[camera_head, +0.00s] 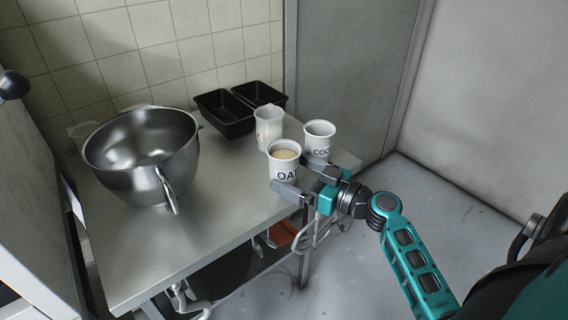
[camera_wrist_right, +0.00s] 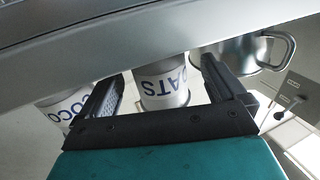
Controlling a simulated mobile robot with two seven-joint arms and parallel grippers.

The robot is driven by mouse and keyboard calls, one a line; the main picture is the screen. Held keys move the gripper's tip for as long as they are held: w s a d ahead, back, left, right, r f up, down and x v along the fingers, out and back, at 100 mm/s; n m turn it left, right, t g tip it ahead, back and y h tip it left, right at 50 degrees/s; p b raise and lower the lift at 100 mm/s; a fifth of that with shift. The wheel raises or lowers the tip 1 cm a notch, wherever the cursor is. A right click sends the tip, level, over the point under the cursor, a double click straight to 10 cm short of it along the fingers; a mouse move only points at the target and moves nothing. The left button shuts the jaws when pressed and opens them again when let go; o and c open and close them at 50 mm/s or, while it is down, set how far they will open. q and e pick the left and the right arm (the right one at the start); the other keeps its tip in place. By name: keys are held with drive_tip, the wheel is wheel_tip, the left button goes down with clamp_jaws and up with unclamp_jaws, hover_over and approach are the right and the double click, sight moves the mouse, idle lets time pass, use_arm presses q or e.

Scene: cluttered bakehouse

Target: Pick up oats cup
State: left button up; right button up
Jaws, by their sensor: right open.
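The oats cup (camera_head: 284,164) is white with dark lettering and pale contents near its rim. It stands upright at the front right edge of the steel table. My right gripper (camera_head: 294,175) is open, with one finger in front of the cup and the other behind, on the cocoa cup's side. In the right wrist view the oats cup (camera_wrist_right: 163,84) sits between the two open fingers (camera_wrist_right: 165,85), its upper part cut off by a grey edge. Whether the fingers touch it I cannot tell. My left gripper is not in view.
A white cup lettered "COCO" (camera_head: 319,141) stands close behind right. Another white cup (camera_head: 268,128) stands behind. A large steel bowl (camera_head: 140,165) fills the table's left. Two dark loaf tins (camera_head: 226,113) lie at the back. Bare steel table (camera_head: 225,215) shows in front.

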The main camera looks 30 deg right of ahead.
sight(277, 164)
drive_tip(key=p+x, duration=0.1)
drive_tip(key=x, duration=0.3)
drive_tip(key=shift+w+r+p, duration=0.15)
drive_tip(key=shift+w+p, duration=0.2)
drive_tip(key=shift+w+a, duration=0.1)
drive_tip(key=shift+w, duration=0.1)
drive_tip(key=shift+c, duration=0.2)
drive_tip(key=c, duration=1)
